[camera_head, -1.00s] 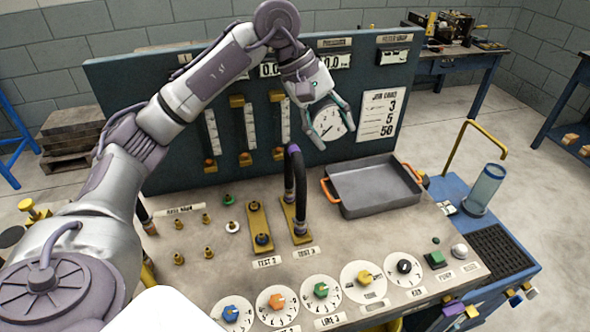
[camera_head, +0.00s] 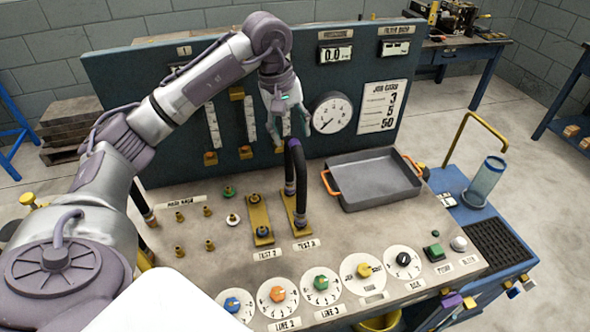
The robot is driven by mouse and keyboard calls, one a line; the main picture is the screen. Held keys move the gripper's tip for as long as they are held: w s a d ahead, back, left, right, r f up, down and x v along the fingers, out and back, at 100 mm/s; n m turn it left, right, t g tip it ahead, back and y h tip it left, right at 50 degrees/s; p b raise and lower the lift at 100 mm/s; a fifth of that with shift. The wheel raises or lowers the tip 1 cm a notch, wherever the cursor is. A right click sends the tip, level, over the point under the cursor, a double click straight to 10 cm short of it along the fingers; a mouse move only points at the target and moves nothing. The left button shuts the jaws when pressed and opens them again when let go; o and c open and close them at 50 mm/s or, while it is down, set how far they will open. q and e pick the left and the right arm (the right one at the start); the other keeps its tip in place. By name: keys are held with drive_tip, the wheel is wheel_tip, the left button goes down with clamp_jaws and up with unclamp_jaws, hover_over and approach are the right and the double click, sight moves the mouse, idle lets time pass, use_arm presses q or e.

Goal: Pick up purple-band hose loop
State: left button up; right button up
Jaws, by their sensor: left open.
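The purple-band hose loop (camera_head: 299,172) is a black hose standing upright as an arch on the right brass plate (camera_head: 290,208), labelled TEST 3. Its purple band (camera_head: 293,143) is at the top of the arch. My left gripper (camera_head: 289,138) is open and points down, with its fingertips by the top of the loop. I cannot tell whether the fingers straddle the hose or sit behind it. My right gripper is not clearly in view; a purple-tipped part at the bottom right is too unclear to name.
A grey tray with orange handles (camera_head: 372,183) lies right of the loop. A second brass plate (camera_head: 260,221) with a blue-ringed fitting is to the left. Several dials (camera_head: 321,285) line the front. The gauge panel (camera_head: 150,112) stands behind. A clear cylinder (camera_head: 484,182) is at the right.

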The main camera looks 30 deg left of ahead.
sight(292, 138)
use_arm(q)
drive_tip(key=f, duration=0.2)
drive_tip(key=f+p, duration=0.1)
drive_tip(key=f, duration=0.1)
drive_tip(key=shift+w+d, duration=0.1)
drive_tip(key=shift+w, duration=0.3)
clamp_jaws()
